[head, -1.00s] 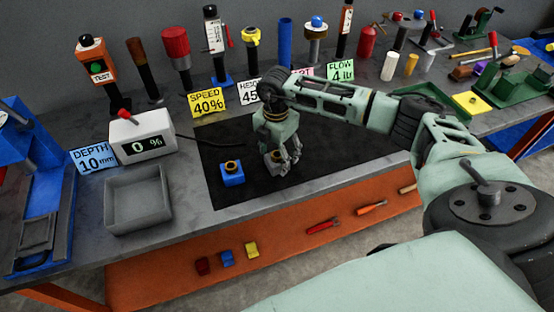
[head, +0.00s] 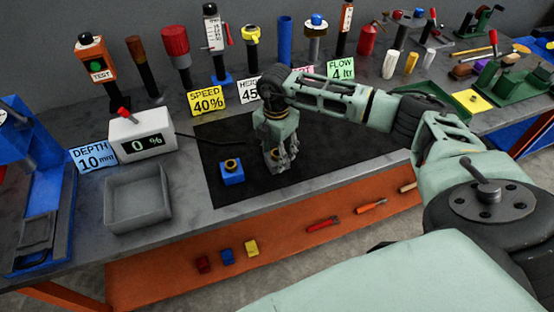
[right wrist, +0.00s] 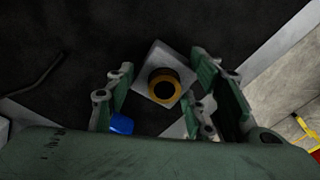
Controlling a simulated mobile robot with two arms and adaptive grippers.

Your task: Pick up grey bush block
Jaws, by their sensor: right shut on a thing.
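The grey bush block (right wrist: 146,83) is a light grey square block with a brass ring and dark hole on top. In the right wrist view it sits between the two green fingers of my right gripper (right wrist: 160,95). In the head view my right gripper (head: 281,160) points down at the black mat, shut on the block, which its fingers largely hide. I cannot tell whether the block is clear of the mat. My left gripper is not in view.
A blue block with a brass bush (head: 232,174) stands left of my right gripper on the black mat (head: 325,158). A grey open tray (head: 140,219) and a 0 % display box (head: 128,136) are further left. Tools and sign cards line the back.

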